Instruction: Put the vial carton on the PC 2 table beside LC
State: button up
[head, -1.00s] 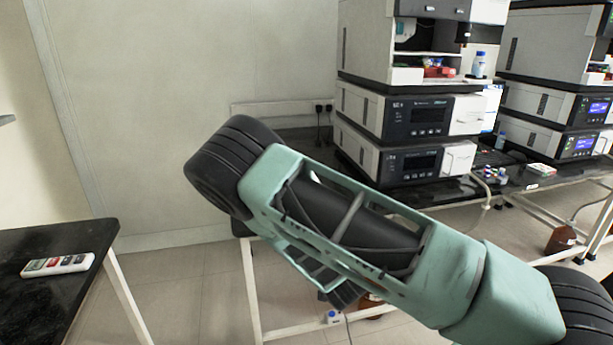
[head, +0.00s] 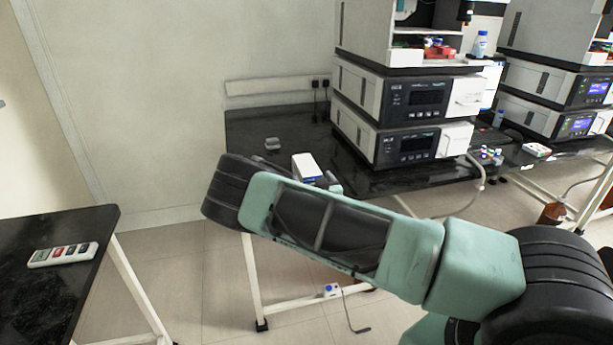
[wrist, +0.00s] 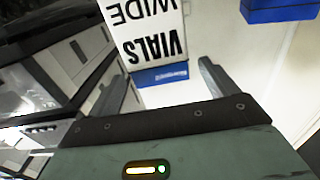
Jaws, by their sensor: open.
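The vial carton, a white box with a blue end, shows in the head view (head: 307,167) just behind my forearm, over the black table (head: 255,125) left of the LC stack (head: 405,110). In the wrist view the carton (wrist: 148,32) shows the words VIALS and WIDE, upside down, with a blue band at its lower end. My gripper (wrist: 162,70) is open, its fingers spread to either side of the carton's lower end. I cannot tell whether they touch it. My arm hides the carton's base in the head view.
A small grey object (head: 272,144) lies on the table near the wall. The table is bare around it. A second LC stack (head: 555,90) stands at right. A blue object (wrist: 280,8) shows in the wrist view.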

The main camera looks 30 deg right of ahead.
aim_at(308, 171)
jog(key=shift+p+x, duration=0.6)
jog(key=shift+x, duration=2.4)
jog(key=shift+f, duration=0.2)
